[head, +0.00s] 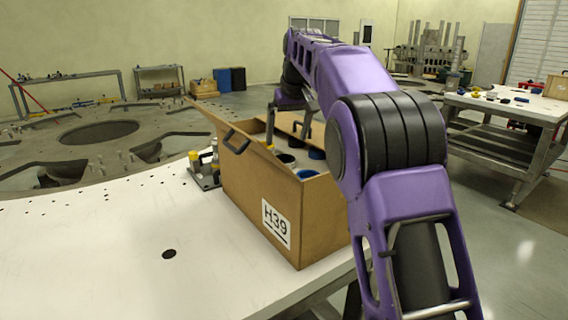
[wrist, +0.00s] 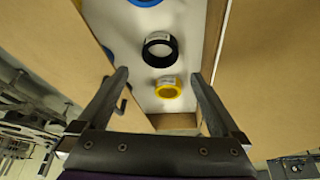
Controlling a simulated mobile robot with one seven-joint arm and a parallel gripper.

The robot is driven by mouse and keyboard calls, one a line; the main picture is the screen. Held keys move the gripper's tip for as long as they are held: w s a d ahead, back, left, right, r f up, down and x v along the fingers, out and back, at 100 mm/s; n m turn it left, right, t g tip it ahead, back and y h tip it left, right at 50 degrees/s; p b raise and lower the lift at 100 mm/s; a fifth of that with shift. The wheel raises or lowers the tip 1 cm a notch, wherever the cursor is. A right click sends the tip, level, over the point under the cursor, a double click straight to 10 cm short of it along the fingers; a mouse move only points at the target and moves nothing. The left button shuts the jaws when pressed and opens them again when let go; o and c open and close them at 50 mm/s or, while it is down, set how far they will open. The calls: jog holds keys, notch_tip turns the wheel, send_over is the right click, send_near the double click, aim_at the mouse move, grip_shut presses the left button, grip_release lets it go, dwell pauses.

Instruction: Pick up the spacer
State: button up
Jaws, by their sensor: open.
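Several ring-shaped parts that could be spacers stand in a cardboard box (head: 245,198) marked H39. In the wrist view a yellow ring (wrist: 169,94) is nearest my gripper, a larger black ring (wrist: 160,64) is beyond it, and a blue ring (wrist: 146,3) is cut off at the top edge. I cannot tell which one is the spacer. My gripper (wrist: 158,75) is open and empty, its fingers spread to either side of the yellow and black rings in the picture. In the head view my gripper (head: 289,125) points down over the box, and my arm hides part of its right side.
The box stands on a white table (head: 110,255) near its right edge, flaps open. A small metal fixture with a yellow cap (head: 195,158) is at its left. The table's left is clear. A bench with small parts (head: 505,103) stands at back right.

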aim_at(285, 155)
jog(key=shift+x, duration=1.15)
jog(key=x, duration=0.3)
jog(key=b+x, duration=0.1)
jog(key=x, duration=0.1)
jog(key=shift+s+d+f, duration=0.1)
jog(key=shift+s, duration=0.2)
jog(key=shift+c, duration=0.3)
jog(key=c, duration=1.3)
